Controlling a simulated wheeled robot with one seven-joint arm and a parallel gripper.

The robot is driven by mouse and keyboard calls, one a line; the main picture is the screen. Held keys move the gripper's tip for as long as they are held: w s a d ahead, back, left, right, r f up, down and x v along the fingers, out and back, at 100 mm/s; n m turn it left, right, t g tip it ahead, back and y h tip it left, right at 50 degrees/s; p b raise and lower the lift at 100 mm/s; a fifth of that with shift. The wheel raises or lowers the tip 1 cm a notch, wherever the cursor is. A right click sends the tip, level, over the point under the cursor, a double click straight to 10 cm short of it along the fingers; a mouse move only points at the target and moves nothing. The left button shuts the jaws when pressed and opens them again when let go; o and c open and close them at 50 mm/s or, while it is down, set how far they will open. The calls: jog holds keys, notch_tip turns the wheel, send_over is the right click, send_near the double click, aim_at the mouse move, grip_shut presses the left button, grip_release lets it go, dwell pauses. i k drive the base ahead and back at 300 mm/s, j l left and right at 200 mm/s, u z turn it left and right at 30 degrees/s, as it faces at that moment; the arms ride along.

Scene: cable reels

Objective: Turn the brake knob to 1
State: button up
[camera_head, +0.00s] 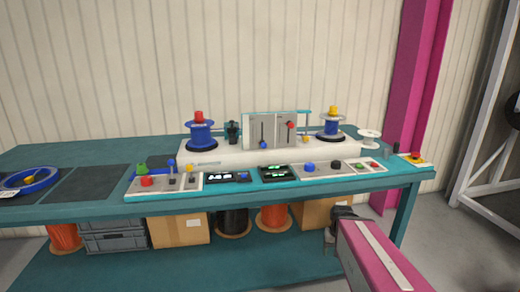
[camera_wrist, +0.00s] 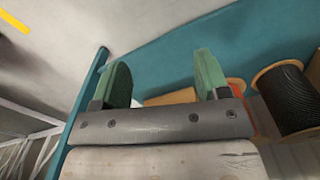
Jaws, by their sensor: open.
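A control strip along the front edge of the bench carries a blue knob (camera_head: 309,166) and a smaller black knob (camera_head: 336,165) on a light panel at the right. Their labels and pointer marks are too small to read, so I cannot tell which is the brake knob or its setting. My gripper (camera_head: 329,238) is below and in front of the bench's right part, well apart from both knobs. In the wrist view my gripper (camera_wrist: 163,80) is open, with nothing between its two green-padded fingers. No knob shows in the wrist view.
The teal bench (camera_head: 380,182) bears a white machine (camera_head: 225,150) with two spools, sliders and levers. Under the bench are reels, boxes and a grey crate (camera_head: 115,236).

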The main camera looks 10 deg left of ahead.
aim_at(146, 181)
jog(key=u, duration=1.8)
